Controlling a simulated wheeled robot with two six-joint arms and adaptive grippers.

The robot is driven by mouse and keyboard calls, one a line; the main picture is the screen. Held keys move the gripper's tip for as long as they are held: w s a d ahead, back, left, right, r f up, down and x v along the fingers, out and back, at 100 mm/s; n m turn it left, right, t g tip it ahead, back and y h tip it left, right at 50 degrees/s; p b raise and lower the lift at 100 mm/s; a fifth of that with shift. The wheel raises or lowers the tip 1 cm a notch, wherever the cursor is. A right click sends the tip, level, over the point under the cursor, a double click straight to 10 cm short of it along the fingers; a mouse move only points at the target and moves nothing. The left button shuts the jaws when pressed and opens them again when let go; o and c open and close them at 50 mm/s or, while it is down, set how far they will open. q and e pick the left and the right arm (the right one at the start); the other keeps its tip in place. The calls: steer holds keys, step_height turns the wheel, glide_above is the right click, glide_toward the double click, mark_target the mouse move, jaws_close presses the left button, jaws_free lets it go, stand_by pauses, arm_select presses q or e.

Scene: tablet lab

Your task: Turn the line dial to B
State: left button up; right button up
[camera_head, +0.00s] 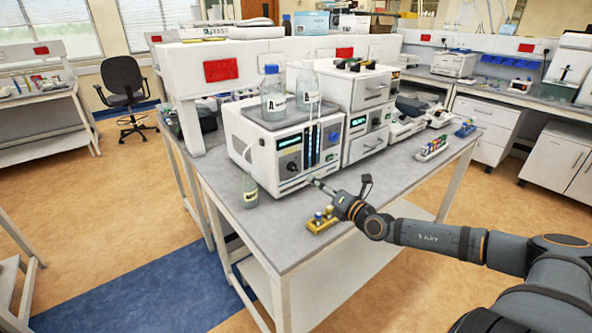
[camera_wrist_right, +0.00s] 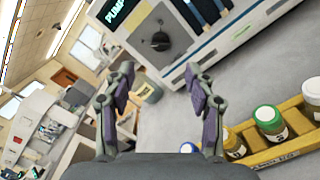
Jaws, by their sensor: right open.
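A dark round dial (camera_head: 292,167) sits on the front of the white pump unit (camera_head: 240,140), left of its glowing blue vertical strips. It shows larger in the right wrist view (camera_wrist_right: 160,38), below the PUMP display. The letters around it are too small to read, so its setting cannot be told. My right gripper (camera_head: 314,181) is just in front of the unit's lower front, to the right of and below the dial. In the right wrist view its fingers (camera_wrist_right: 160,78) are spread, with nothing between them, and the dial lies beyond them, apart. My left gripper is out of view.
A yellow rack (camera_head: 318,226) of small capped vials stands below my right gripper, close to the bench's front edge. A glass bottle (camera_head: 249,190) stands on the bench left of the unit.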

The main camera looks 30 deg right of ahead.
mark_target(295, 169)
arm_select(q)
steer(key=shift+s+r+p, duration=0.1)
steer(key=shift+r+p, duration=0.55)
steer(key=shift+p, duration=0.2)
arm_select(e)
steer(key=w+a, duration=0.1)
steer(key=w, duration=0.9)
steer(key=shift+w+f, duration=0.25)
steer(key=shift+w, duration=0.15)
steer(key=c, duration=1.1)
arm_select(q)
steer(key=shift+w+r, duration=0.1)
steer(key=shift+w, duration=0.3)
arm_select(e)
steer(key=shift+c, duration=0.2)
